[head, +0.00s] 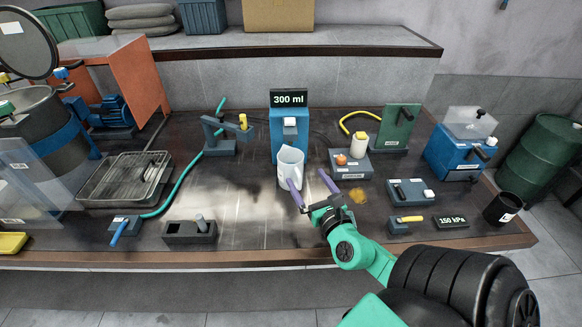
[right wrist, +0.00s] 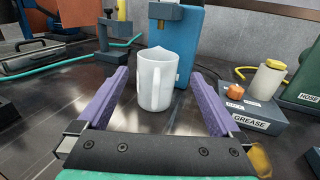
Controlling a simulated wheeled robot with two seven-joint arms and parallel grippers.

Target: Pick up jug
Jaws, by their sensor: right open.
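The white jug (head: 290,166) stands upright on the dark bench, in front of the blue dispenser (head: 289,130) with the "300 ml" display. In the right wrist view the jug (right wrist: 155,80) is ahead, between the lines of the two purple fingers, with its handle turned toward me. My right gripper (head: 311,184) is open and empty, just in front and to the right of the jug in the head view. In the right wrist view its fingers (right wrist: 158,88) are spread wide. I cannot tell whether a finger touches the jug. My left gripper is not in view.
A grease block (head: 350,165) with an orange knob and a white bottle stands right of the jug. A grey stand (head: 221,146) and green hose are to the left. A black cup (head: 502,208) is at the bench's right end. The front middle of the bench is mostly clear.

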